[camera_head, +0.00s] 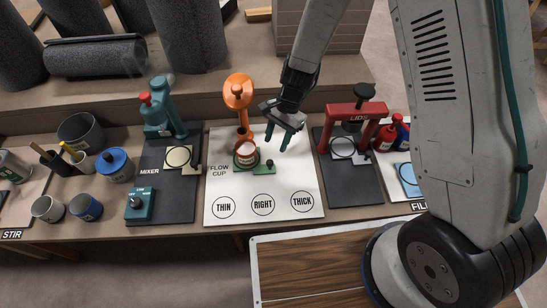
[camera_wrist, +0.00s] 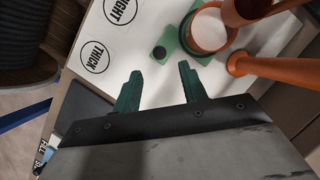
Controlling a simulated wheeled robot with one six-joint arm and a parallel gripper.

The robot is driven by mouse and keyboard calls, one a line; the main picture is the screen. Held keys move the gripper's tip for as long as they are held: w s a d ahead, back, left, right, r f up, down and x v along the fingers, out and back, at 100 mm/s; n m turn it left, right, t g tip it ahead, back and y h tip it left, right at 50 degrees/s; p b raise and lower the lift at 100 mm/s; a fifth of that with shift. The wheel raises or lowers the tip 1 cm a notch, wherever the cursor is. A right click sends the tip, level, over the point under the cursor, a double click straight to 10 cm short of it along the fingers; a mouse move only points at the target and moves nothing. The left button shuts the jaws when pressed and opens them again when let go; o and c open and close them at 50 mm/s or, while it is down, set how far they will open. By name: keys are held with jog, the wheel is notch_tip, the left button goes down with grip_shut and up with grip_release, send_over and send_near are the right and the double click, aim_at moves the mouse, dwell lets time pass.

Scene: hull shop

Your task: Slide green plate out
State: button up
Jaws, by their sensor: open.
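The green plate (camera_head: 264,170) lies on the white flow cup board (camera_head: 225,190), partly hidden by a reddish-brown cup (camera_head: 240,161) with pale contents. A small black knob (camera_head: 270,162) stands on the plate's right end. In the wrist view the green plate (camera_wrist: 169,39) sticks out from beside the cup (camera_wrist: 229,39), with the black knob (camera_wrist: 159,52) on it. My gripper (camera_head: 277,143) is open and empty, above and a little behind the knob. In the wrist view its fingertips (camera_wrist: 159,70) point toward the knob, which appears between and just beyond them.
The orange stand (camera_head: 238,95) rises behind the cup, close left of my gripper. The red LIDS press (camera_head: 355,112) stands to the right, the teal mixer (camera_head: 158,115) to the left. The board's front, with THIN, RIGHT and THICK circles (camera_head: 263,204), is clear.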

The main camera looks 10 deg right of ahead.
aim_at(270, 162)
jog(key=x, duration=0.8)
jog(key=shift+d, duration=0.1)
grip_shut()
